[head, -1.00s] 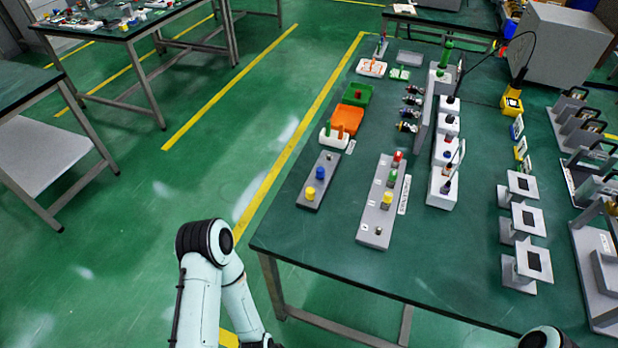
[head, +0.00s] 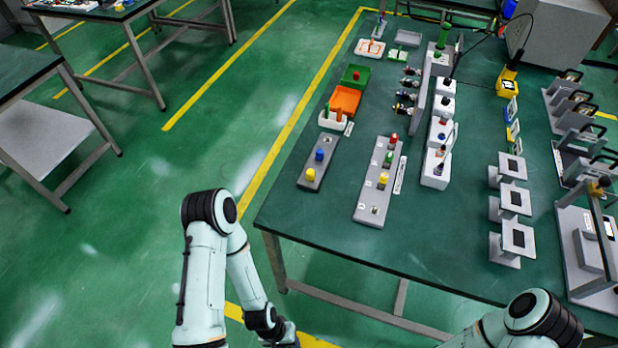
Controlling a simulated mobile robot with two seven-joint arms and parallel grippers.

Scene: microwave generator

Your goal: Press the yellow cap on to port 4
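A light grey strip (head: 367,196) lies on the green table. From far to near it carries a red cap (head: 394,138), a green cap (head: 388,159), a yellow cap (head: 383,179) and a small bare metal post (head: 375,209) at the near end. A darker grey strip (head: 315,184) to its left holds a blue cap (head: 319,155) and another yellow cap (head: 311,174). The port numbers are too small to read. My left arm stands left of the table's front edge, its wrist at the bottom edge. My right arm shows only at bottom right. Neither gripper's fingers are visible.
White blocks (head: 435,170) stand right of the light strip. Grey stands (head: 507,242) line the right side. An orange tray (head: 346,100) and a green tray (head: 355,77) lie behind the dark strip. The table's front area (head: 330,228) is clear.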

